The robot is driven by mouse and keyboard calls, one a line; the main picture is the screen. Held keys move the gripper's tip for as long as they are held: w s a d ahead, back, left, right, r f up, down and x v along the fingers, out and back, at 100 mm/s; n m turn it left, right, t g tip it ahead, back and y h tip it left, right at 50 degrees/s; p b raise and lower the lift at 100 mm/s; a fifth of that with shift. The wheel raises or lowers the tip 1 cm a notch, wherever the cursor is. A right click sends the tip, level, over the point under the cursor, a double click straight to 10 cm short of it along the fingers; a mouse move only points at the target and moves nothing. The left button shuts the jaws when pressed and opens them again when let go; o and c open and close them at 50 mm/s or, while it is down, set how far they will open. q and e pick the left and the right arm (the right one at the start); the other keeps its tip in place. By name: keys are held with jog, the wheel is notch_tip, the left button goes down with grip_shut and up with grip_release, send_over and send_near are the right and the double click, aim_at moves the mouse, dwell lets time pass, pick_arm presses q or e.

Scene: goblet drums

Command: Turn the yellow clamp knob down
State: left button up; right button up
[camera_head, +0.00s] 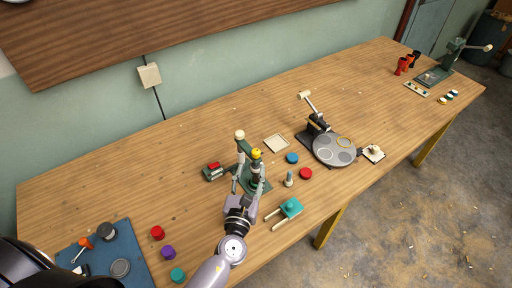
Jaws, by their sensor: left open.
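The yellow clamp knob (257,153) sits on top of a dark upright of a small green clamp stand (262,184) near the middle of the table. A cream ball knob (240,134) tops a lever on the same device. My left gripper (248,176) reaches in from the front, with its two fingers apart around the lower part of the stand in the picture. It appears empty, just below the yellow knob as seen here; whether it touches the stand I cannot tell. The gripper hides part of the stand's base. My right gripper is not in view.
A small green and red device (214,172) stands left of the clamp. A grey turntable (334,150) stands farther right. The table's front edge is near.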

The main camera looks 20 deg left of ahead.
aim_at(255, 155)
pick_arm(q)
jog(key=w, duration=0.6)
jog(key=w+a+p, duration=0.1)
jog(key=w, duration=0.1)
jog(key=shift+w, duration=0.4)
jog(key=shift+c, duration=0.4)
grip_shut()
